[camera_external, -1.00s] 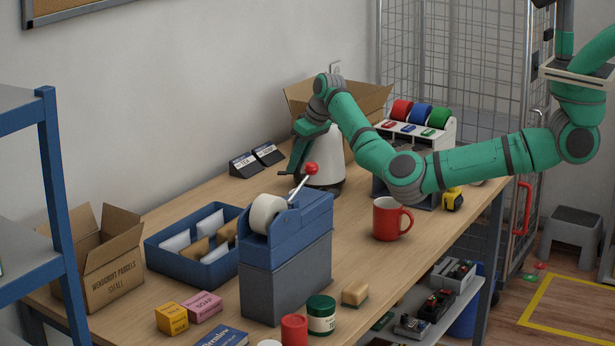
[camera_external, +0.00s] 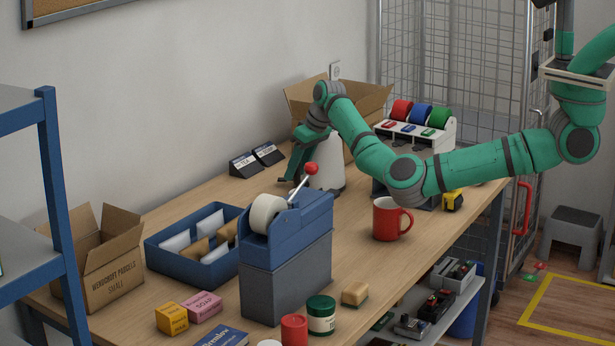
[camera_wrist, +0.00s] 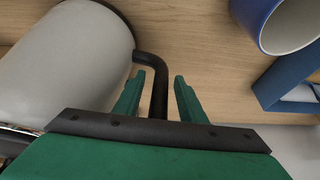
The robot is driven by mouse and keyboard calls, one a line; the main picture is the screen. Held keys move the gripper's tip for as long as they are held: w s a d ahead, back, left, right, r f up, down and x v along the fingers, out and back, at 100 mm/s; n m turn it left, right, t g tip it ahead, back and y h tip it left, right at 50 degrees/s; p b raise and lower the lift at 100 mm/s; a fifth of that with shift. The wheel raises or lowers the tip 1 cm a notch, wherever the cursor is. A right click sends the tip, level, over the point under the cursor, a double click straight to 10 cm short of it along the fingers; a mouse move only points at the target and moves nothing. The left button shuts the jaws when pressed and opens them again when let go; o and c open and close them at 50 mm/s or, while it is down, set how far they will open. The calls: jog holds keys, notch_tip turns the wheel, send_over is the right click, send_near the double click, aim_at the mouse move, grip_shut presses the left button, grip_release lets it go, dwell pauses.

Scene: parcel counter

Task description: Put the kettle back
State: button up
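The kettle (camera_external: 326,172) has a pale grey-white body and stands on the wooden counter. My gripper (camera_external: 291,178) is at its left side, and the forearm partly hides the kettle's top. In the wrist view the kettle body (camera_wrist: 65,65) fills the left side, and its bent black handle (camera_wrist: 160,76) runs between my two green fingers. My gripper (camera_wrist: 158,98) is open around the handle.
A blue tape dispenser (camera_external: 287,230) with a red-knobbed lever stands in front of the kettle. A red mug (camera_external: 386,221) is to the right, a blue tray (camera_external: 175,260) to the left. A blue cup-like thing (camera_wrist: 283,22) is near my gripper. Cartons and small signs (camera_external: 257,159) stand behind.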

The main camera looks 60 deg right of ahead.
jog(key=v, duration=1.2)
